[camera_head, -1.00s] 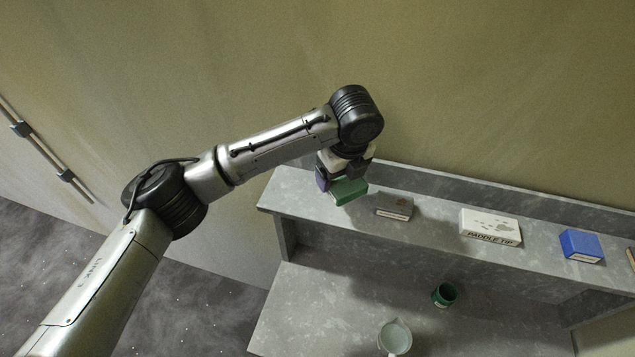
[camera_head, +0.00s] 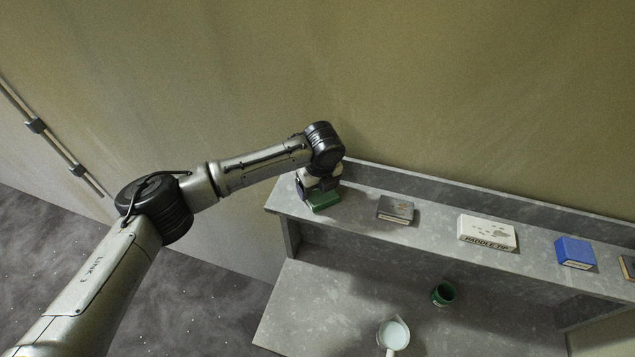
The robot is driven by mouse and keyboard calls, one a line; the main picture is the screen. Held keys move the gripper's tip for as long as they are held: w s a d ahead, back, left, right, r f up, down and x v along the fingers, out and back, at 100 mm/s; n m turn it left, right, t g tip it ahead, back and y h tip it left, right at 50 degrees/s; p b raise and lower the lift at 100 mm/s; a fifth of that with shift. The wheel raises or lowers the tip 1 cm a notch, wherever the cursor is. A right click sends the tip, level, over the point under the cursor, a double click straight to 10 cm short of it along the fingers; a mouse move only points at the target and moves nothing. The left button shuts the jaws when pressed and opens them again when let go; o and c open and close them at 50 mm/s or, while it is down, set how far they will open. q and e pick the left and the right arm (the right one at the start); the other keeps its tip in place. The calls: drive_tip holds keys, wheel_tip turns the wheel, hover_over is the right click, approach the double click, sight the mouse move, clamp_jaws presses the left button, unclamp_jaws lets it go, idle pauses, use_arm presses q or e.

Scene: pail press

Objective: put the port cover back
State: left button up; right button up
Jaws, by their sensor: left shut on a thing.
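My left gripper (camera_head: 316,192) is at the left end of the grey upper shelf. It is shut on a green block-like thing (camera_head: 324,201), which is at or just above the shelf top; I cannot tell if it touches. The gripper and wrist hide part of it. I cannot make out a port cover or its port by look alone. My right gripper is not in view.
On the shelf (camera_head: 355,208) stand a grey box (camera_head: 396,209), a white "PADDLE TIP" box (camera_head: 487,231) and a blue box (camera_head: 574,252). A green cup (camera_head: 444,294) and a pale jug (camera_head: 394,334) stand on the lower counter (camera_head: 310,310).

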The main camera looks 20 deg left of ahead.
use_arm(q)
drive_tip(key=shift+f, duration=0.15)
drive_tip(key=o, duration=1)
drive_tip(key=shift+s+d+r+b, duration=0.25)
drive_tip(key=shift+r+b, duration=0.2)
drive_tip(key=shift+r, duration=1.55)
drive_tip(key=shift+s+d+r+b, duration=0.15)
drive_tip(key=shift+r+b, duration=0.35)
drive_tip(key=shift+r, duration=1.55)
drive_tip(key=shift+s+d+r+b, duration=0.15)
drive_tip(key=shift+d+r+b, duration=0.25)
drive_tip(key=shift+r, duration=1.6)
drive_tip(key=shift+a, duration=0.1)
